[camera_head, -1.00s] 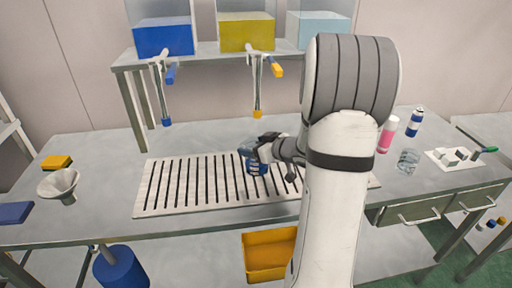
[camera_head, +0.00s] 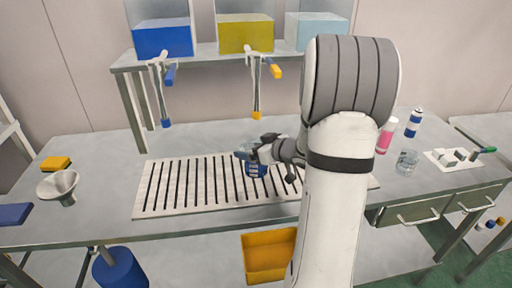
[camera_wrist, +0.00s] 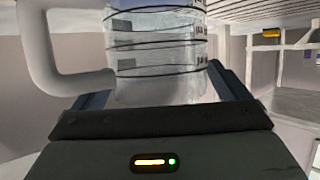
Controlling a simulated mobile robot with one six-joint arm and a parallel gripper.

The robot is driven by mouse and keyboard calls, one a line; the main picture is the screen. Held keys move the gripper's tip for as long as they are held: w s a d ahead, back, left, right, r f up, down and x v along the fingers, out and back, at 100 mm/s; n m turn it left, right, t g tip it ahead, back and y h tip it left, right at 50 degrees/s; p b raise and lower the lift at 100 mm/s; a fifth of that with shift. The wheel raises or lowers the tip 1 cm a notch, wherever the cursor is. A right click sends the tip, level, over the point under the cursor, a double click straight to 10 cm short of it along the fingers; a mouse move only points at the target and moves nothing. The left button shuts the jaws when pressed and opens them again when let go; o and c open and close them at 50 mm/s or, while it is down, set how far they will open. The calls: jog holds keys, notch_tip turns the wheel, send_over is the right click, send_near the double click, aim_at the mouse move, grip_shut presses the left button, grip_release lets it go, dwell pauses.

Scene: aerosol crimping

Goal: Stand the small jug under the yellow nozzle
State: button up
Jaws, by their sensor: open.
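The small jug (camera_head: 256,170) stands on the slatted grate (camera_head: 150,200), below the yellow nozzle (camera_head: 257,114) in the head view, with a clear gap above it. It looks upright; its exact centring under the nozzle cannot be told. In the wrist view the clear jug (camera_wrist: 158,50) has dark ring lines and a thick handle (camera_wrist: 50,65) to the left. My gripper (camera_head: 254,152) is open around the jug, which lies between its fingers, also seen in the wrist view (camera_wrist: 160,88). Contact between fingers and jug cannot be told.
A blue nozzle (camera_head: 166,122) hangs to the left. A funnel (camera_head: 60,186) and yellow sponge (camera_head: 56,163) are at the left. A glass beaker (camera_head: 407,160), pink bottle (camera_head: 386,135) and blue-white can (camera_head: 414,122) stand at the right. The grate's left part is free.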

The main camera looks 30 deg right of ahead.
jog(key=s+d+r+m+h, duration=0.2)
jog(key=s+d+r+h, duration=0.25)
jog(key=s+r, duration=0.25)
jog(key=s+a+f+m+g, duration=0.1)
jog(key=s+a+m+g, duration=0.1)
jog(key=s+a+g, duration=0.8)
jog(key=s+a+p, duration=0.1)
jog(key=s+a, duration=0.8)
jog(key=shift+s+a+f, duration=0.3)
jog(key=shift+a+f, duration=0.1)
